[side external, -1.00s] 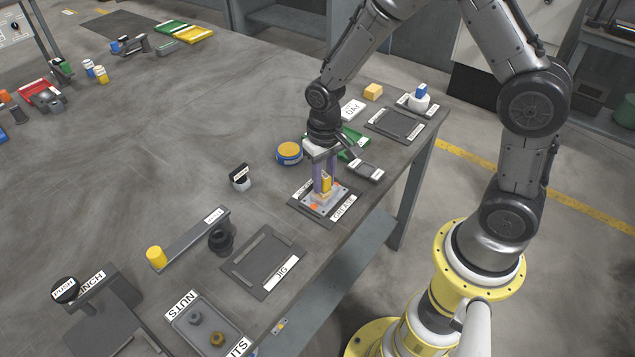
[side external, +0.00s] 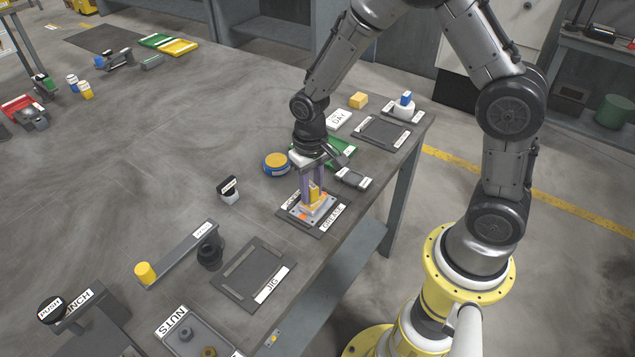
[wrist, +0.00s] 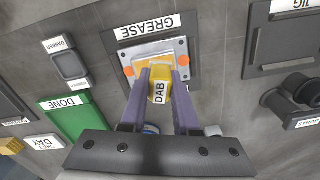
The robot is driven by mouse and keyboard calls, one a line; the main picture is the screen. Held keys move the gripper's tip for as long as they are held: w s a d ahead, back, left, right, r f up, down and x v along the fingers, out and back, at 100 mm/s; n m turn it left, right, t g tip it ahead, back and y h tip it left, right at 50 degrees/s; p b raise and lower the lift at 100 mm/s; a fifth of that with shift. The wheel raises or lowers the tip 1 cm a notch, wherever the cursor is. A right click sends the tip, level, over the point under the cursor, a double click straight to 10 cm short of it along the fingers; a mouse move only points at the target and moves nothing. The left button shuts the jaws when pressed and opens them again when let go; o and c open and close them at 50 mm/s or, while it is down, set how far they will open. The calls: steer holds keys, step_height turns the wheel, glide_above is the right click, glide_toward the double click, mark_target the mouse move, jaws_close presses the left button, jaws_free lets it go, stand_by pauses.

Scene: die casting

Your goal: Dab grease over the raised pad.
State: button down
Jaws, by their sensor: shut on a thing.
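The raised pad (wrist: 143,66) is in the plate's middle, with yellow-tan colour showing around the dabber. The dabber's lower end is at the pad; I cannot tell whether it touches. The plate also shows in the side view (side external: 327,207), partly hidden by my fingers.
A dabber holder (side external: 353,179) stands empty beside the mat. A green DONE tray (wrist: 65,117) and a blue-and-yellow tin (side external: 276,163) are near. A dark JIG mat (side external: 252,272) lies in front, and a black-capped white bottle (side external: 229,189) stands to the left.

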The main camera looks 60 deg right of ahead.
steer(key=a, duration=0.3)
steer(key=shift+a, duration=0.15)
steer(key=shift+d, duration=3.85)
steer(key=shift+a, duration=3.9)
step_height(320, 180, up, 8)
